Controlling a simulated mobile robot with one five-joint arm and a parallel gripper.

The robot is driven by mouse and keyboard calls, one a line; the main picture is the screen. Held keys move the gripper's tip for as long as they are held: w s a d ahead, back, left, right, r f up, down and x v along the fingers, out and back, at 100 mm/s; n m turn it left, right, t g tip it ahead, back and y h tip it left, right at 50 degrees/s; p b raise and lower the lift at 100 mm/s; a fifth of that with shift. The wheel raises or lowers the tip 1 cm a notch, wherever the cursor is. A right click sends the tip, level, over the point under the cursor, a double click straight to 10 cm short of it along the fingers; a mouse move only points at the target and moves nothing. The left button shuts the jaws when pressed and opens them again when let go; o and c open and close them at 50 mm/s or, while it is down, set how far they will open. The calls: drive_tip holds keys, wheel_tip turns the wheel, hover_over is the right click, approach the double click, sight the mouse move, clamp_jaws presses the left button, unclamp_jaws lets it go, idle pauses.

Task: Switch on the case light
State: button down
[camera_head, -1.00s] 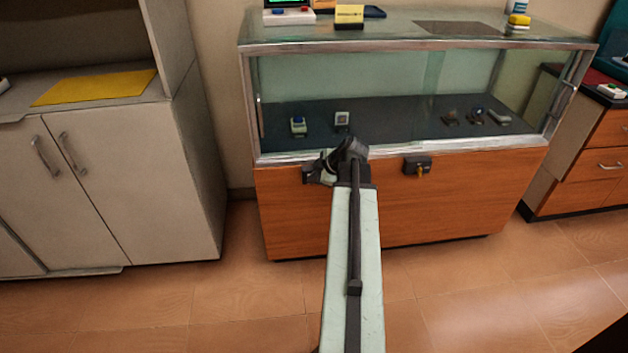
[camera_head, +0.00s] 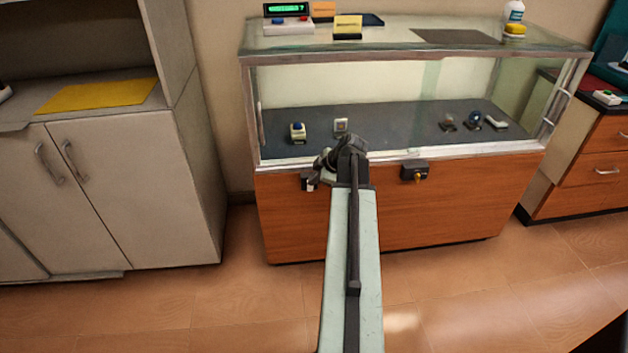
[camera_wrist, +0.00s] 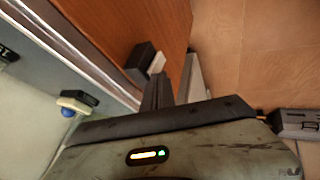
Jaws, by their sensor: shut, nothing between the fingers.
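The glass display case (camera_head: 400,53) has a wooden lower front, and its interior looks brightly lit. A small dark switch box (camera_head: 308,181) is mounted on the left of the wooden front, partly hidden by my gripper. The wrist view shows this dark box (camera_wrist: 140,58) with a pale rocker (camera_wrist: 157,64) on its side. My gripper (camera_head: 326,165) is shut and empty, just right of the box. In the wrist view my fingertips (camera_wrist: 171,84) are close to the rocker; I cannot tell whether they touch it.
A lock box with a yellow key (camera_head: 414,171) sits on the wooden front, right of my gripper. Small devices, including one with a blue button (camera_head: 297,131), lie inside the case. A pale cabinet (camera_head: 130,190) stands at left. The floor in front is clear.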

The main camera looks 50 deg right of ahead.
drive_tip(key=a+p+v, duration=0.1)
drive_tip(key=p+v, duration=0.8)
drive_tip(key=v, duration=0.3)
drive_tip(key=shift+s+a+f, duration=0.15)
drive_tip(key=shift+s+a, duration=0.1)
drive_tip(key=shift+w+a, duration=0.1)
